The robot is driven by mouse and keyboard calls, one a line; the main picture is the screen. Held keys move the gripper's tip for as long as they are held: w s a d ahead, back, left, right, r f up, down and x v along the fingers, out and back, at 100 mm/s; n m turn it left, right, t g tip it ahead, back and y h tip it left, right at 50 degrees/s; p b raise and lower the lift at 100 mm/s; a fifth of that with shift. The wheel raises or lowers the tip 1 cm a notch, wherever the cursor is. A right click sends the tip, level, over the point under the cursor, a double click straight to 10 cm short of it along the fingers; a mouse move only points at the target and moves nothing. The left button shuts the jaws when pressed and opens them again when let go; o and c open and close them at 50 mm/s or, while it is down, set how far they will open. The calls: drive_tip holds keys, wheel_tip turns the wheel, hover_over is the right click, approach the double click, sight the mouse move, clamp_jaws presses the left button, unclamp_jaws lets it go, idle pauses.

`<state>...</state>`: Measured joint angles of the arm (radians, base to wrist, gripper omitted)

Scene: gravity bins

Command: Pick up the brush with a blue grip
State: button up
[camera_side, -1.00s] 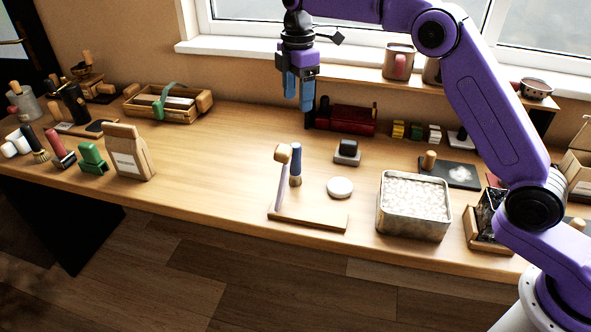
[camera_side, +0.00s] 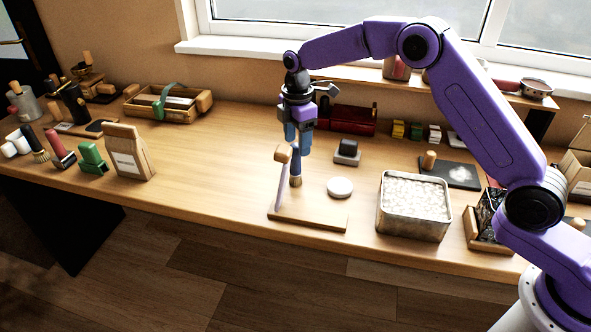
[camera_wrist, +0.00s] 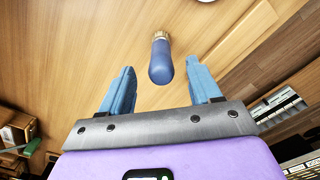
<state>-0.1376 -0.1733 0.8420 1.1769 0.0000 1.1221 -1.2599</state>
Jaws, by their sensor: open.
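The brush with a blue grip (camera_side: 296,181) stands upright on the table beside a wooden stand, grip up and bristle end down. In the wrist view the blue grip (camera_wrist: 161,66) lies ahead of and between my fingers, with the tan collar beyond it. My gripper (camera_side: 299,150) is open above the brush, its blue fingers pointing down around the top of the grip in the side view. In the wrist view my gripper (camera_wrist: 163,82) has a finger on each side, with a visible gap to the grip. The fingers partly hide the upper grip in the side view.
A white round puck (camera_side: 340,187), a dark block (camera_side: 347,152) and a metal tin (camera_side: 414,232) of white pieces stand to the right.

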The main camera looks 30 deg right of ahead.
sight(295, 155)
drive_tip(key=shift+a+f, duration=0.15)
drive_tip(key=shift+f, duration=1.15)
drive_tip(key=shift+a+f, duration=0.1)
drive_tip(key=shift+f, duration=1.2)
clamp_jaws()
